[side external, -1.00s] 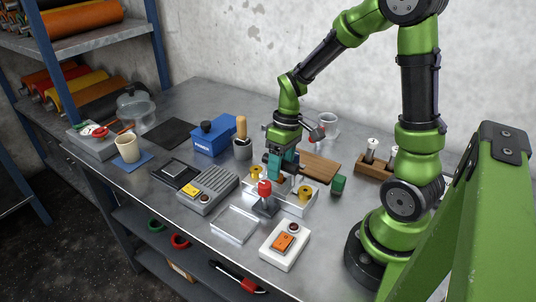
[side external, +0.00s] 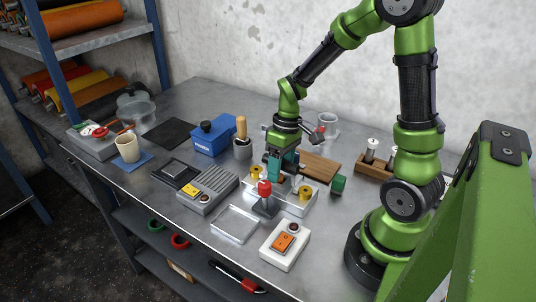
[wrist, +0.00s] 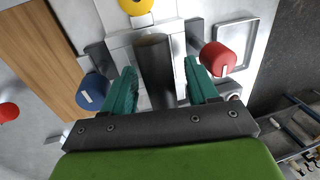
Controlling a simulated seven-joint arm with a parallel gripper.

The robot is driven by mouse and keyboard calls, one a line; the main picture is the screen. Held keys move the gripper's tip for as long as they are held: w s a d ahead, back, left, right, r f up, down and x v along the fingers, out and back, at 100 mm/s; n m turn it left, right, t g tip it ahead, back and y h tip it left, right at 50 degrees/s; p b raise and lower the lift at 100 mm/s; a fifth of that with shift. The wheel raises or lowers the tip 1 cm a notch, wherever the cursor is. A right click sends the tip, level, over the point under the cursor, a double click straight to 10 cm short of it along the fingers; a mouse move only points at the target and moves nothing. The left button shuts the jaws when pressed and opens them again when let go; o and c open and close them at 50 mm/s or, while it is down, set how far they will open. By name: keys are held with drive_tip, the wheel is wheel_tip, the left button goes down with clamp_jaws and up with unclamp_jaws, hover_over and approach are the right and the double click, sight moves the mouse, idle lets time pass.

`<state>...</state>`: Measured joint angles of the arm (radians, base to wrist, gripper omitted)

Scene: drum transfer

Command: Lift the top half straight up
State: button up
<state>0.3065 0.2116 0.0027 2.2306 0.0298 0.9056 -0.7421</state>
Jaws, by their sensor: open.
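Gaps show between the post and both fingers. A yellow knob (wrist: 136,5) shows at the top edge. A blue knob (wrist: 92,92) is left of the fingers and a red one (wrist: 217,58) right of them. The seam between top and bottom halves cannot be made out.
A wooden board (side external: 318,167) and a green-ended roller (side external: 338,184) lie to the right.

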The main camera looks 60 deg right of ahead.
clamp_jaws()
idle(0.3)
